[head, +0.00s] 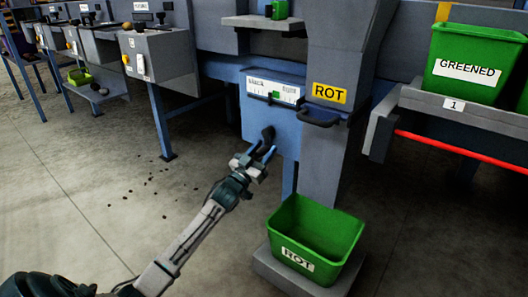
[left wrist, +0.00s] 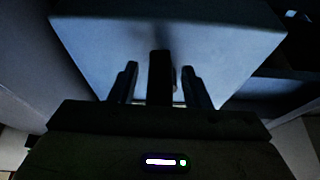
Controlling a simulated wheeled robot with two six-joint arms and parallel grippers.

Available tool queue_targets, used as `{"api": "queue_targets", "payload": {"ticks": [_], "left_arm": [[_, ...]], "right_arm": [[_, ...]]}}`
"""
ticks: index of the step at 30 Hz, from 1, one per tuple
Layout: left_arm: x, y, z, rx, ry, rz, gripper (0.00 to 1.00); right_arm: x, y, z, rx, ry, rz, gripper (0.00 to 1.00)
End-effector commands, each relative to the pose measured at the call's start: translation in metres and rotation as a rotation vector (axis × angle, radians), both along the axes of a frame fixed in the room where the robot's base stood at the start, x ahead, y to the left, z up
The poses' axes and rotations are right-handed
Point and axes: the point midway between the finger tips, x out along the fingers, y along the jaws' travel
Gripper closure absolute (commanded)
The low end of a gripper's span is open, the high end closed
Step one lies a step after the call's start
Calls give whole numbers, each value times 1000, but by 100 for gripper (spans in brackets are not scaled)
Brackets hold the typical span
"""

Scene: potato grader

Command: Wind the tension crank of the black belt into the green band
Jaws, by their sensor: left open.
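The black crank (head: 268,133) is on the front of a blue box under a white gauge plate (head: 272,90). In the left wrist view, the dark crank handle (left wrist: 160,75) stands between the two fingers of my left gripper (left wrist: 162,84), with a gap visible on each side. The fingers point toward the blue box face (left wrist: 225,45). My right gripper is not in view.
A green bin labelled ROT (head: 310,235) stands on a low grey platform below and right of the crank. A black handle (head: 318,119) juts out at the box's right. A GREENED bin (head: 474,45) sits on a shelf at right. Floor on the left is open, with scattered dark bits.

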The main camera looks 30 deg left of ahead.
Motion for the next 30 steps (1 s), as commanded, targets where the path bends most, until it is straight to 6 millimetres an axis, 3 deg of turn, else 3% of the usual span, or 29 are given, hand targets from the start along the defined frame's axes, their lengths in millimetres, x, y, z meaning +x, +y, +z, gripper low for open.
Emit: {"api": "queue_targets", "payload": {"ticks": [12, 18, 19, 30], "left_arm": [[5, 0, 2, -1, 1, 0, 57], [5, -1, 2, 0, 0, 0, 94], [5, -1, 2, 0, 0, 0, 97], [4, -1, 2, 1, -1, -1, 97]], "right_arm": [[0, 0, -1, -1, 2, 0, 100], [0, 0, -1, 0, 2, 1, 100], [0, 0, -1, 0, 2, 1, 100], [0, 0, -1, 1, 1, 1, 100]]}}
